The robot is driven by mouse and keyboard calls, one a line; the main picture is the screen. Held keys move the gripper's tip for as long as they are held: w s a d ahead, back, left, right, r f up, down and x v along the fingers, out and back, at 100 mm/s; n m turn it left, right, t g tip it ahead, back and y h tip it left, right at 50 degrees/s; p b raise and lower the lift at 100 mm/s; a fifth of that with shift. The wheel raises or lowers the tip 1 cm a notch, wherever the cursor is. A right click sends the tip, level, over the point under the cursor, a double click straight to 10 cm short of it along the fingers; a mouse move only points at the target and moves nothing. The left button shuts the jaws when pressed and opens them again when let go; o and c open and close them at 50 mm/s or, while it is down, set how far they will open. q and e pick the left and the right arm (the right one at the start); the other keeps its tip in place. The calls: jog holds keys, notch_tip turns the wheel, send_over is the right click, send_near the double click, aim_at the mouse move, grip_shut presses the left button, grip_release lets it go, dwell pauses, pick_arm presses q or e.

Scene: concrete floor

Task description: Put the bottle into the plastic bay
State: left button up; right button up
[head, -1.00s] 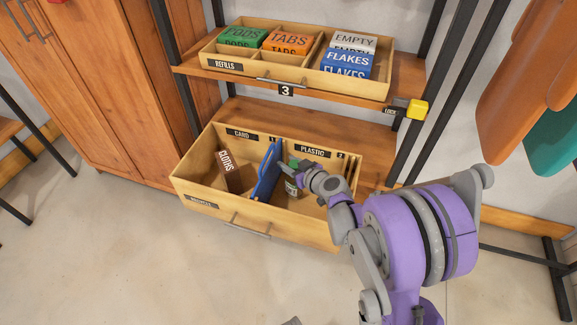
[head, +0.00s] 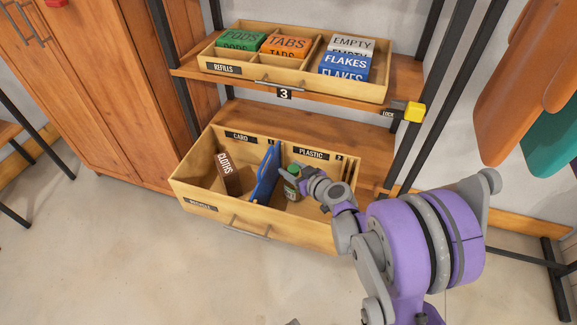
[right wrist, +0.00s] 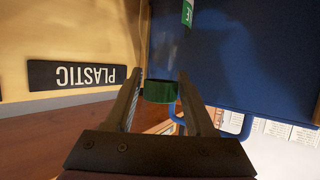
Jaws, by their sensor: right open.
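The bottle (head: 291,190), green with a pale label, is in the lower drawer, in the bay under the PLASTIC sign (head: 311,153). It is just right of the blue piece (head: 266,176) and looks upright, its upper part partly hidden by my right gripper (head: 286,172). In the right wrist view a round green part, likely the bottle's cap (right wrist: 160,92), shows between the tips of my open right gripper (right wrist: 160,100). I cannot tell whether the fingers touch it. The PLASTIC sign (right wrist: 77,76) appears upside down there.
The wooden drawer (head: 222,217) stands pulled out, with a brown CLOTHS box (head: 228,174) in the CARD bay. Above it, the REFILLS tray (head: 235,69) holds several boxes. A yellow lock knob (head: 414,112) is on the right post. The floor in front is clear.

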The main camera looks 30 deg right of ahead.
aim_at(297, 172)
jog(key=p+v, duration=0.1)
jog(key=v, duration=0.4)
jog(key=shift+s+r, duration=0.1)
jog(key=shift+s, duration=0.05)
dwell(1.0)
